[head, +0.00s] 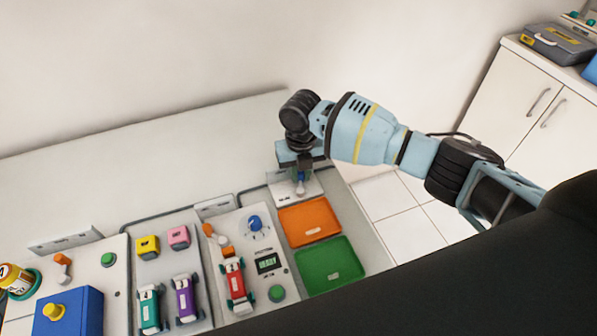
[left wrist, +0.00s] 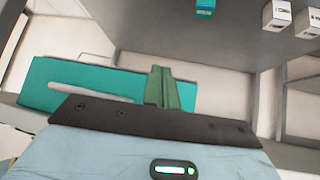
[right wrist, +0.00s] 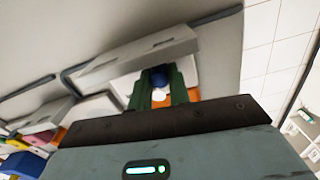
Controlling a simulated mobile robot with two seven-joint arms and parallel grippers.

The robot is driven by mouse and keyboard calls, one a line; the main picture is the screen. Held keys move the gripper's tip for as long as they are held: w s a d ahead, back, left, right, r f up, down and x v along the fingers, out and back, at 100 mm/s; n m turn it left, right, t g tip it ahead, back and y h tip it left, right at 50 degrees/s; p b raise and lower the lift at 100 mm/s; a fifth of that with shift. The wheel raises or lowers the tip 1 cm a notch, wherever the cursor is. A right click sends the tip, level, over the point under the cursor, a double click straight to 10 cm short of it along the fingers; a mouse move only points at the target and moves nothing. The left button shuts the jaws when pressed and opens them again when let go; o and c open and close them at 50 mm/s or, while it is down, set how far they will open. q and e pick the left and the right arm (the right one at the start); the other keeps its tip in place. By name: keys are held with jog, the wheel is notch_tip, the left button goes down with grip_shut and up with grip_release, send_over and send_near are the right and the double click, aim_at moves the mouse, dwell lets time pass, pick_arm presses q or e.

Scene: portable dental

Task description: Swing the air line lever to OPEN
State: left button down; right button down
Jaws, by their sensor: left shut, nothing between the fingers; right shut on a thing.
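My right gripper (head: 302,174) is over a small white panel (head: 284,192) at the far right end of the bench. It is shut on a lever with a blue knob (right wrist: 160,77), which shows between the green fingers in the right wrist view. The blue part also shows just below the gripper in the head view. No OPEN mark is legible, and the gripper hides part of the lever and panel. My left gripper (left wrist: 168,86) is shut and empty in the left wrist view, and it is outside the head view.
An orange tray (head: 302,208) and a green tray (head: 345,278) lie just in front of the panel. Toy cars, coloured blocks and a panel with a blue dial (head: 255,222) stand further left. A wall rises behind. A white cabinet (head: 515,105) stands to the right beyond open floor.

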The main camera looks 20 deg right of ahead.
jog(key=m, duration=0.2)
jog(key=d+m+p, duration=0.1)
jog(key=shift+s+r+m, duration=0.15)
jog(key=shift+s+m, duration=0.1)
jog(key=shift+m, duration=0.05)
pick_arm(q)
jog(key=shift+w+a+r+t, duration=0.15)
jog(key=shift+w+r, duration=0.2)
jog(key=shift+r, duration=0.1)
jog(key=shift+w+a+r+t, duration=0.1)
jog(key=shift+w+r+t, duration=0.05)
jog(key=shift+w+r, duration=0.25)
pick_arm(e)
jog(key=shift+s+d+m, duration=0.1)
jog(key=shift+d+m, duration=0.05)
jog(key=shift+m, duration=0.35)
pick_arm(q)
jog(key=shift+a, duration=0.1)
pick_arm(e)
jog(key=c, duration=1.7)
grip_release()
pick_arm(q)
jog(key=shift+d+r, duration=0.2)
pick_arm(e)
jog(key=shift+o, duration=0.6)
pick_arm(q)
jog(key=shift+w, duration=0.1)
